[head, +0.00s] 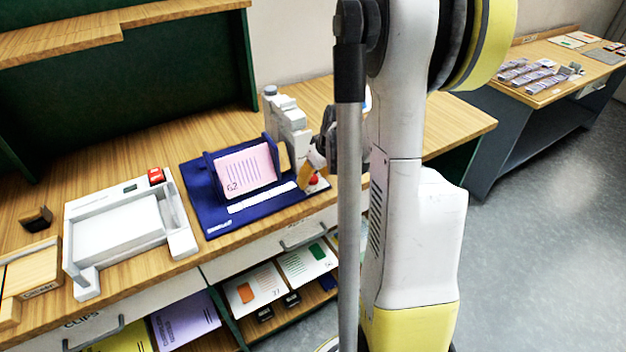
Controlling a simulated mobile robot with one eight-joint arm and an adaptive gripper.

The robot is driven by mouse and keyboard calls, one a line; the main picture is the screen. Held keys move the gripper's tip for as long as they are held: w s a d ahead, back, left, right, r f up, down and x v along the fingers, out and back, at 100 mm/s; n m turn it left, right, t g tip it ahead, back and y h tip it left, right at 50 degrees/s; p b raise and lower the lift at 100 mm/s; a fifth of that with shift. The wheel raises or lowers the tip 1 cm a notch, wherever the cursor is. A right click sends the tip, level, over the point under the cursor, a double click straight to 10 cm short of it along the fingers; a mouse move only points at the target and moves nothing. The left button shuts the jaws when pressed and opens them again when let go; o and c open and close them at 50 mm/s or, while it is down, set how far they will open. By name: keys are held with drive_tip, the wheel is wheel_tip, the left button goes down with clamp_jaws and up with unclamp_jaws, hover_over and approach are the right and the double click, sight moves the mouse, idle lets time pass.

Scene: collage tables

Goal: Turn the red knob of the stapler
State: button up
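The stapler looks to be the light grey upright machine (289,122) at the back right of a dark blue base (205,205) on the wooden table. A pink card marked 62 (246,170) leans upright on the base. The red knob (313,181) shows as a small red spot low at the base's right end. My gripper (311,172) is right at the knob, with a yellowish fingertip beside or over it. My arm hides most of the gripper. I cannot tell whether it touches the knob or how far the fingers are apart.
Wooden boxes (30,272) are at the far left. Drawers and shelves with printed sheets (253,289) lie below. Another table (540,52) stands at the back right, with open floor before it.

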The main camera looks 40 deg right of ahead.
clamp_jaws()
drive_tip(key=shift+m+h, duration=0.7)
drive_tip(key=shift+m, duration=0.9)
unclamp_jaws()
drive_tip(key=v, duration=1.2)
